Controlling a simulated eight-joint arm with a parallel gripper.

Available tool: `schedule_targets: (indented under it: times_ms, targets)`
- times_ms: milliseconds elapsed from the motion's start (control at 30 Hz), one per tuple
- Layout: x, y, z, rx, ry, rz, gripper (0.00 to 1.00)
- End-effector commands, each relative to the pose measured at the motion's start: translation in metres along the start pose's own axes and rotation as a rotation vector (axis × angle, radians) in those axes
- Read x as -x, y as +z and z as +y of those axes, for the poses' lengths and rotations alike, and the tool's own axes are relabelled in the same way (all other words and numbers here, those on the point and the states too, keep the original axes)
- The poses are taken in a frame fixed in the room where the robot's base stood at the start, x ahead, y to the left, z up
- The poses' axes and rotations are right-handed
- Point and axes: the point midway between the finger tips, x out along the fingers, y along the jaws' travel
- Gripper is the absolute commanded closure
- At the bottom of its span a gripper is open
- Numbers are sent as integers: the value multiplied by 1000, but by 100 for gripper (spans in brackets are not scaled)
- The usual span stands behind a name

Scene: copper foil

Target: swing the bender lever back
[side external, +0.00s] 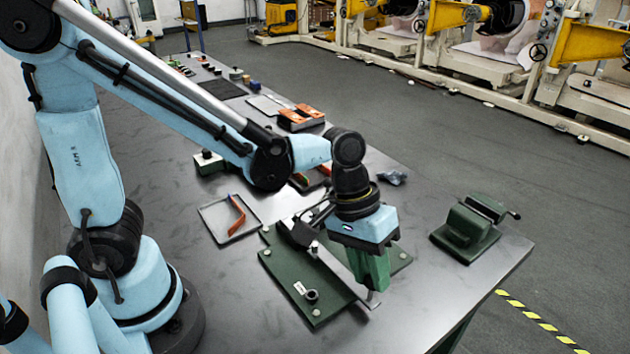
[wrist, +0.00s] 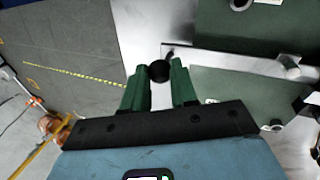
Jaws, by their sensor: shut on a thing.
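The bender is a dark green base plate (side external: 288,283) on the bench, with a flat steel lever (side external: 338,266) running across it. The lever also shows in the wrist view (wrist: 235,62), reaching from a round metal pivot at the right to a black ball knob (wrist: 159,71) at its left end. My gripper (side external: 376,287) points down at the lever's near end. In the wrist view its green fingers (wrist: 159,76) are on both sides of the knob and closed on it. In the side view the fingers hide the knob.
A green vise (side external: 462,222) stands to the right on the bench. A shallow tray (side external: 215,228) with an orange-handled tool lies to the left of the bender. Orange boxes (side external: 300,118) lie farther back. The bench is clear in front of the vise, toward its right edge.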

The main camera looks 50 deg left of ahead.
Motion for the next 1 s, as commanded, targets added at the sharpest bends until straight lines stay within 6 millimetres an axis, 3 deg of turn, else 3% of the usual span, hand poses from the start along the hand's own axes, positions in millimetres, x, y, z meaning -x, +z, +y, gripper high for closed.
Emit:
schedule_targets:
  times_ms: [567, 600, 733, 1000]
  targets:
    - [1, 6, -1, -30, 0, -17, 100]
    - [1, 7, -1, -29, 0, -17, 68]
    - [1, 6, -1, -29, 0, -15, 48]
    - [1, 5, -1, -29, 0, -12, 47]
